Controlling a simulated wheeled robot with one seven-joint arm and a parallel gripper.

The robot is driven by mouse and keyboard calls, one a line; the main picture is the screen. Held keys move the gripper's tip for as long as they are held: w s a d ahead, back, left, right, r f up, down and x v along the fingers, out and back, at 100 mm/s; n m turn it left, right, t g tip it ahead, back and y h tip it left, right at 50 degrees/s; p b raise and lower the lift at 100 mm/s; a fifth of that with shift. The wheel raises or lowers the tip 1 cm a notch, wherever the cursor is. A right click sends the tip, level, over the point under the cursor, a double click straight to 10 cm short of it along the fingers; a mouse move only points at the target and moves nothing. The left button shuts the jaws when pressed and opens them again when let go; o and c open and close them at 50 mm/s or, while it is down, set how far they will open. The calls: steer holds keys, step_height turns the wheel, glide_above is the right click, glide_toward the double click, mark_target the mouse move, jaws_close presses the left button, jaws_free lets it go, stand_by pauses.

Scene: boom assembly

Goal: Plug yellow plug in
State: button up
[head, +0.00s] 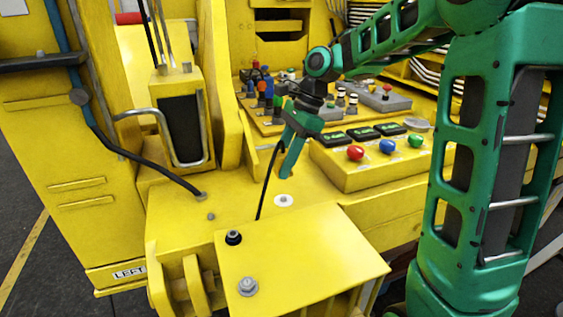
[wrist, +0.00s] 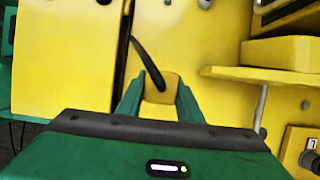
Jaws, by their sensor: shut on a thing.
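My gripper (head: 286,168) points down over the yellow deck in the head view. It is shut on the yellow plug (wrist: 160,92), which shows as a yellow-orange block between the fingers in the wrist view. Only a sliver of it shows in the head view, by the fingertips. A black cable (wrist: 147,62) leads from the plug; in the head view the cable (head: 266,185) hangs from beside the gripper towards the yellow box in front. A pale round fitting (head: 284,200) lies on the deck just in front of the gripper. Whether it is a socket, I cannot tell.
A control box with red, blue and green buttons (head: 387,147) stands right of the gripper. Behind it is a panel with several small connectors (head: 268,95). A yellow box top (head: 315,255) with bolts is in front. A post with a metal handle (head: 180,130) stands left.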

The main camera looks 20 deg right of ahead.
steer(key=shift+d, duration=0.1)
glide_above(279, 202)
steer(key=d, duration=0.1)
steer(key=shift+w+d+f, duration=0.1)
steer(key=shift+f, duration=1.4)
steer(key=shift+w+d+f, duration=0.1)
steer(key=shift+f, duration=1.4)
steer(key=shift+s+f, duration=0.1)
steer(key=shift+f, duration=1.35)
steer(key=o, duration=1.2)
steer(key=shift+o, duration=0.2)
steer(key=v, duration=1)
steer(key=shift+r, duration=0.3)
steer(key=shift+d, duration=0.15)
